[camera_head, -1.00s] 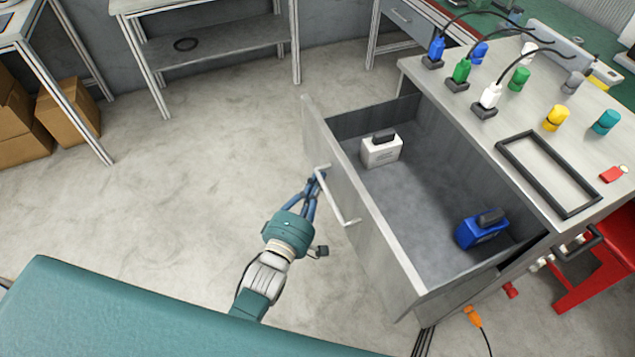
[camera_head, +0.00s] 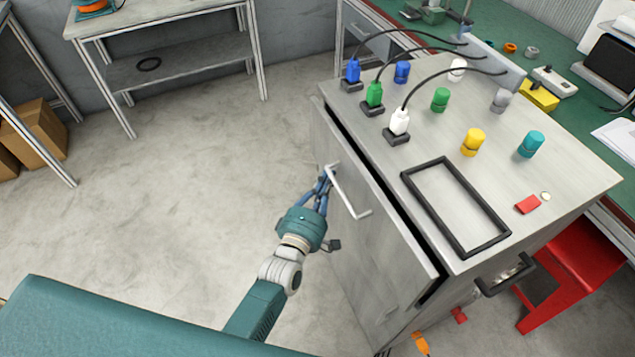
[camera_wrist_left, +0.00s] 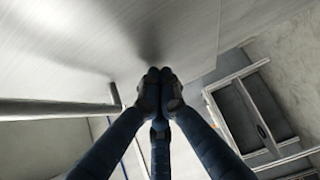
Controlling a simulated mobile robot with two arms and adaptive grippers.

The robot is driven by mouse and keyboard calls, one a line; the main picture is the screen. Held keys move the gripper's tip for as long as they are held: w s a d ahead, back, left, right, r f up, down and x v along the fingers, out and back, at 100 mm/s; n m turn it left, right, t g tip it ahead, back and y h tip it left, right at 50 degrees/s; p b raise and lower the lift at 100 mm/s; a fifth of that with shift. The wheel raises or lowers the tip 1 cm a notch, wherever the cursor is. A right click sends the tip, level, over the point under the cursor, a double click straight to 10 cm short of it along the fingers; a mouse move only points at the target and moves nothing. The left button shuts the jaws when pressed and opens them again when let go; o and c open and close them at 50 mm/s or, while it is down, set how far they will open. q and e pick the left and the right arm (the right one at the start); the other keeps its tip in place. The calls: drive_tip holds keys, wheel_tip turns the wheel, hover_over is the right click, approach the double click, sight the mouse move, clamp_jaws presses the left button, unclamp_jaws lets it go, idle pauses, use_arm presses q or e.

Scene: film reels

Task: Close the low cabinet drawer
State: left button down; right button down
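The low cabinet's drawer front (camera_head: 365,235) is a grey panel standing slightly out from the cabinet, with a narrow dark gap along its top edge. Its bar handle (camera_head: 347,193) is on the outer face. My left gripper (camera_head: 324,182) is at the drawer front beside the far end of the handle. In the left wrist view the fingertips (camera_wrist_left: 160,80) are together against or very near the grey panel (camera_wrist_left: 110,45). The handle (camera_wrist_left: 55,109) lies to their left there, and nothing shows between the fingers. The drawer's inside is hidden. My right gripper is not in view.
The cabinet top (camera_head: 560,190) holds a black frame (camera_head: 455,205), coloured plugs with cables and several coloured knobs. A red stool (camera_head: 570,275) stands right of the cabinet. Open floor (camera_head: 190,190) lies to the left, with a shelf table (camera_head: 165,20) behind.

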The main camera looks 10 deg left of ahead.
sight(338, 176)
use_arm(q)
drive_tip(key=shift+w+d, duration=0.45)
drive_tip(key=shift+d, duration=0.2)
drive_tip(key=shift+w+d, duration=0.4)
drive_tip(key=shift+d, duration=0.3)
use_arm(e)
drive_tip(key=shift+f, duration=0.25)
use_arm(q)
drive_tip(key=shift+r, duration=0.1)
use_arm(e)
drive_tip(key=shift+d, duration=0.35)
